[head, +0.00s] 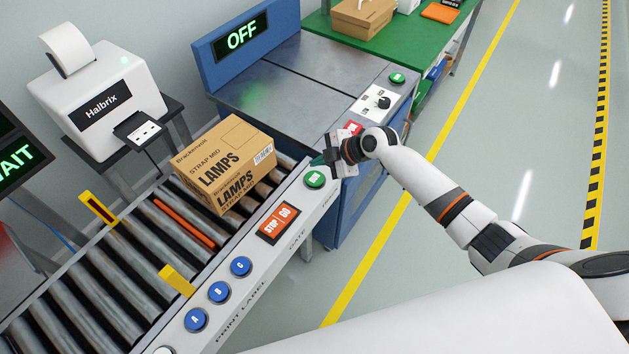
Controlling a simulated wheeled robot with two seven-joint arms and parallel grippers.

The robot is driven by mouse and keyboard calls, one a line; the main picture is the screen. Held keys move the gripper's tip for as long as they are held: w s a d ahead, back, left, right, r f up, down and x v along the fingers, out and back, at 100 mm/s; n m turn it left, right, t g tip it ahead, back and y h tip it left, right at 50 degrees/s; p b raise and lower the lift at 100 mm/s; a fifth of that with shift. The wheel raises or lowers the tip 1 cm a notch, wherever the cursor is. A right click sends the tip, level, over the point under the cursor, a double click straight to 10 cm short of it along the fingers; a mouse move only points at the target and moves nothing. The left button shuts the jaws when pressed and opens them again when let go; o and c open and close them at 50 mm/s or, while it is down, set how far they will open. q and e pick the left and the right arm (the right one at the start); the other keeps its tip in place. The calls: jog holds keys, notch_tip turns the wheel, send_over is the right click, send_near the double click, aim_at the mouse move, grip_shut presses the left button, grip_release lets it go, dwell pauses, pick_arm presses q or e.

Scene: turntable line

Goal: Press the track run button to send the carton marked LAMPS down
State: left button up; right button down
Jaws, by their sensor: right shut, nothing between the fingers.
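The brown carton marked LAMPS (222,160) sits on the roller track (120,265), near its upper end beside the blue machine. A green button (315,179) is on the track's side rail, just above the STOP/GO switch; its lettering is too small to read surely. My right gripper (322,161) is shut and empty, with its fingertips just above and beyond this green button; I cannot tell whether they touch anything. My left gripper is not in view.
The blue machine (345,205) has an OFF display (241,39), a red button (353,128), a knob (382,101) and another green button (397,78). The rail carries an orange STOP/GO switch (278,222) and blue buttons A, B, C (219,292). A white printer (95,95) stands left.

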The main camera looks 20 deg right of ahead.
aim_at(319, 180)
jog(key=shift+f+b, duration=1.5)
jog(key=shift+f, duration=0.5)
dwell(0.3)
jog(key=shift+f+b, duration=0.4)
jog(key=shift+b, duration=0.15)
jog(key=shift+f+b, duration=0.55)
jog(key=shift+b, duration=0.05)
dwell(0.6)
jog(key=shift+r, duration=0.1)
jog(key=shift+r+p, duration=0.6)
jog(key=shift+r, duration=0.3)
jog(key=shift+r+p, duration=1.65)
jog(key=shift+r, duration=0.85)
